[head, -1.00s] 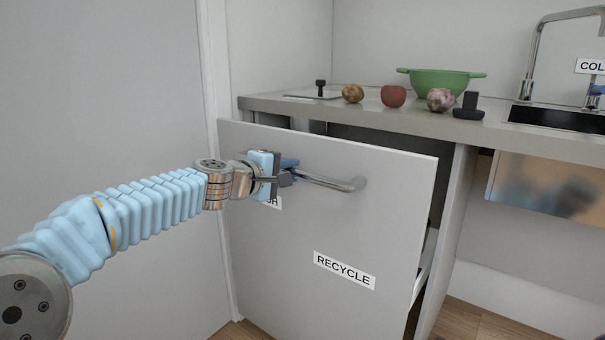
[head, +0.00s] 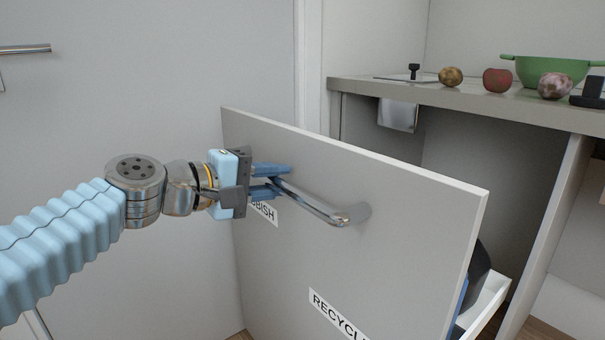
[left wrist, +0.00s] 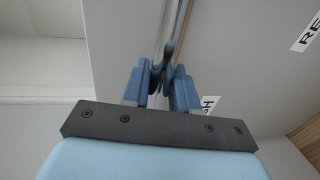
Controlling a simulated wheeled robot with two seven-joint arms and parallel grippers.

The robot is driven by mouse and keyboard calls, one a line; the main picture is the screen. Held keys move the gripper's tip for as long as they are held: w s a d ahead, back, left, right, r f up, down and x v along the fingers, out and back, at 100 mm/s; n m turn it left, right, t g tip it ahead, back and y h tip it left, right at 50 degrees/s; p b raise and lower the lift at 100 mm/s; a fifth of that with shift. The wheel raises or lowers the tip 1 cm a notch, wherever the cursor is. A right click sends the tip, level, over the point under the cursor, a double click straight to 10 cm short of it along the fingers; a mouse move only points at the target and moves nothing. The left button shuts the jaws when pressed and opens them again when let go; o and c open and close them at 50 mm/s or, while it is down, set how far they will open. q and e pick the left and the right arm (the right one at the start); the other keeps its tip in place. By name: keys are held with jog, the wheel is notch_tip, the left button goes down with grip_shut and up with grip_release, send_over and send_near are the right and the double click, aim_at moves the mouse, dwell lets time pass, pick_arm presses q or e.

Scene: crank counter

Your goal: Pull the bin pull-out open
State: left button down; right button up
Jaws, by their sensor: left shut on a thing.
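The bin pull-out's grey front panel (head: 400,230) stands well out from the counter in the head view, with a gap behind it. It carries a rubbish label (head: 264,211) and a recycle label (head: 338,316). Part of a white drawer side (head: 484,308) and dark and blue bin parts (head: 476,272) show behind its right edge. My left gripper (head: 282,180) is shut on the metal bar handle (head: 318,205), near its left end. In the left wrist view the fingers (left wrist: 162,85) are on either side of the bar. My right gripper is not in view.
The counter (head: 470,103) behind holds a potato (head: 451,77), a red apple (head: 497,79), a purple-white vegetable (head: 555,86), a green colander (head: 545,70) and a dark object (head: 590,94). A metal plate (head: 398,115) hangs under the counter edge. A grey wall or door stands at left.

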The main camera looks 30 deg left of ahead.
pick_arm(q)
jog(key=shift+s+a+f, duration=0.1)
jog(key=shift+s+a, duration=0.2)
jog(key=shift+s, duration=0.55)
jog(key=shift+s+a, duration=0.3)
jog(key=shift+s, duration=0.5)
jog(key=c, duration=1)
grip_release()
jog(key=shift+p+v, duration=1)
jog(key=shift+v, duration=5.9)
